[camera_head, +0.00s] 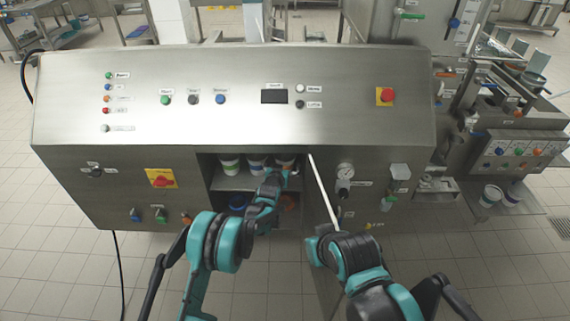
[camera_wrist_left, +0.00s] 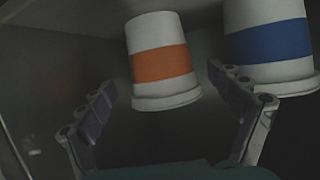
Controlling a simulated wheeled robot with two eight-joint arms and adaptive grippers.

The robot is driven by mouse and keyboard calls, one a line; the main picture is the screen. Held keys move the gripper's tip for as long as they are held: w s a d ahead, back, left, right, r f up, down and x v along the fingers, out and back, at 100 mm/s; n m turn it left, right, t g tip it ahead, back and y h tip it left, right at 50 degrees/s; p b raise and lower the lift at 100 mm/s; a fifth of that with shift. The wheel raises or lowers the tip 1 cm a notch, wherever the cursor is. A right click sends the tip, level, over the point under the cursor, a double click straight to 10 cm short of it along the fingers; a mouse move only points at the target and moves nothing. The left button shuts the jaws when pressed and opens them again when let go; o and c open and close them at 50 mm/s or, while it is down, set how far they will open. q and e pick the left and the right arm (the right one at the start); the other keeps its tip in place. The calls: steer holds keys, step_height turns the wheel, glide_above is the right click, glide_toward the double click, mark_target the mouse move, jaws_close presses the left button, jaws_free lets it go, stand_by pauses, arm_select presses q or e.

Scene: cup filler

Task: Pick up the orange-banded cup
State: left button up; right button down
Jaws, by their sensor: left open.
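The orange-banded cup (camera_head: 285,161) stands at the right end of a row of cups on the upper shelf inside the machine's open compartment. In the left wrist view the orange-banded cup (camera_wrist_left: 160,62) is white, with its rim toward the bottom of the picture. My left gripper (camera_wrist_left: 162,82) is open, with one finger on each side of this cup in the picture; contact cannot be told. In the head view my left gripper (camera_head: 272,183) reaches into the compartment in front of the cup and partly covers it. My right gripper (camera_head: 325,233) is low beside the compartment, its fingers unclear.
A blue-banded cup (camera_wrist_left: 270,45) stands close beside the orange one, near a left-gripper finger. A green-banded cup (camera_head: 229,164) is at the row's left end. Darker items, including a blue one (camera_head: 237,202), sit on the lower shelf. A pale door edge (camera_head: 322,190) borders the opening.

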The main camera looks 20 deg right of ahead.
arm_select(q)
steer(key=x, duration=0.1)
steer(key=b+x, duration=0.1)
steer(key=x, duration=0.1)
steer(key=shift+s+a+f, duration=0.1)
steer(key=shift+a+f, duration=0.05)
steer(key=shift+f, duration=0.1)
steer(key=shift+w+d+f, duration=0.1)
steer(key=shift+w+d, duration=0.1)
steer(key=shift+w, duration=0.2)
steer(key=c, duration=0.9)
steer(key=shift+r, duration=0.2)
